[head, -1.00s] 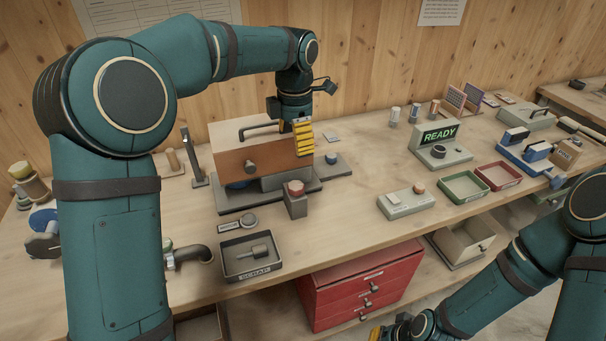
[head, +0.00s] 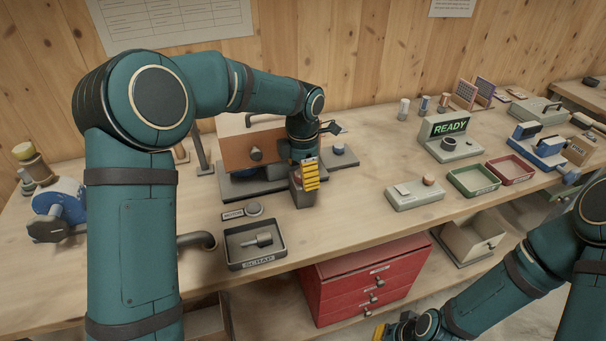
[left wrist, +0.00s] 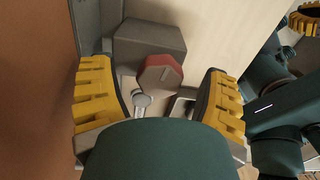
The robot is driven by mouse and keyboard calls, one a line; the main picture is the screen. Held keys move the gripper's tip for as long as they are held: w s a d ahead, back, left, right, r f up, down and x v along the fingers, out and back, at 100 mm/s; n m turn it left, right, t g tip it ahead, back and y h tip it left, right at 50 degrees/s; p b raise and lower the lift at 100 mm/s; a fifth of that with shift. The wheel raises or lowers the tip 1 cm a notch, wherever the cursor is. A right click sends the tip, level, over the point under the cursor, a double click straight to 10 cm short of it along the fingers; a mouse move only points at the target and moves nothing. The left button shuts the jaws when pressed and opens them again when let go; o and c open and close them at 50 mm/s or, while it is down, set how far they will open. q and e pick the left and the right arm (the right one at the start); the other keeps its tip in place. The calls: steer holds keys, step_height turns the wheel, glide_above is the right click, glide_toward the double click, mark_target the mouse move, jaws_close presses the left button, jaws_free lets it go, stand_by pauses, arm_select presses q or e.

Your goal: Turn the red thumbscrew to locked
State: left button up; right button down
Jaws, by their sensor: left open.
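The red thumbscrew (left wrist: 160,74) shows in the left wrist view as a faceted red knob beside a grey block (left wrist: 150,42). It lies between the two yellow-padded fingers of my left gripper (head: 309,180), which are spread with a gap on each side of it. In the head view the gripper points down over the small grey post (head: 301,201) and hides the thumbscrew. Any locked mark is not visible. My right gripper (head: 380,333) is at the bottom edge of the head view, mostly cut off.
A scrap tray (head: 236,262) with a metal part lies at front left. A grey switch box (head: 414,195) is to the right. Bench between is clear.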

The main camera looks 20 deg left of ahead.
arm_select(q)
steer(key=c, duration=1.2)
steer(key=shift+m, duration=0.5)
